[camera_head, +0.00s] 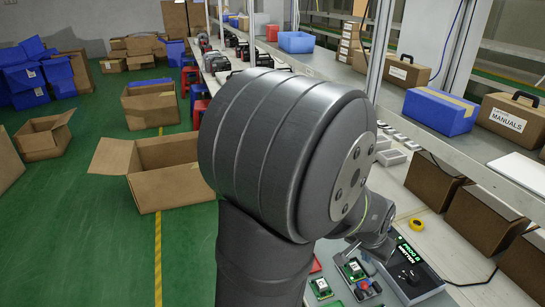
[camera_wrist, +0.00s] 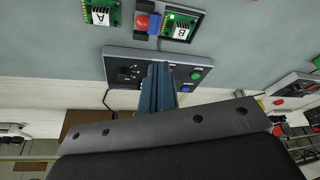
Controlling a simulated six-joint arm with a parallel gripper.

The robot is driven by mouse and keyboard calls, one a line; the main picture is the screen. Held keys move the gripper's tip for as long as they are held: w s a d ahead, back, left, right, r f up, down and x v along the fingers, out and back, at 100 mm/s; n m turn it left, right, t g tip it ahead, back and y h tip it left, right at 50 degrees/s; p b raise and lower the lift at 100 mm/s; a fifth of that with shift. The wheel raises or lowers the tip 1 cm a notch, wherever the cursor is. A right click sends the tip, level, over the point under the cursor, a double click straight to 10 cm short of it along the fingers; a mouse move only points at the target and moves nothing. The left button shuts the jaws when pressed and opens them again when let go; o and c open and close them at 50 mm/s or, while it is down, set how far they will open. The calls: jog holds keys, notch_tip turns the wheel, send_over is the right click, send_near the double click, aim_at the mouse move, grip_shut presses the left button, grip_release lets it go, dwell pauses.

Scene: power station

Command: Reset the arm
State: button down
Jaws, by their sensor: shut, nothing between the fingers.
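A yellow tape roll (camera_head: 417,225) lies behind. A shelf with a blue box (camera_head: 440,110) and a MANUALS case (camera_head: 507,121) runs along the right. Open cartons (camera_head: 165,170) stand on the green floor at left.

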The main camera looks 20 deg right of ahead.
jog(key=d+f, duration=0.5)
jog(key=f, duration=0.1)
jog(key=shift+w+d+f, duration=0.15)
jog(key=shift+d, duration=0.15)
dwell(0.3)
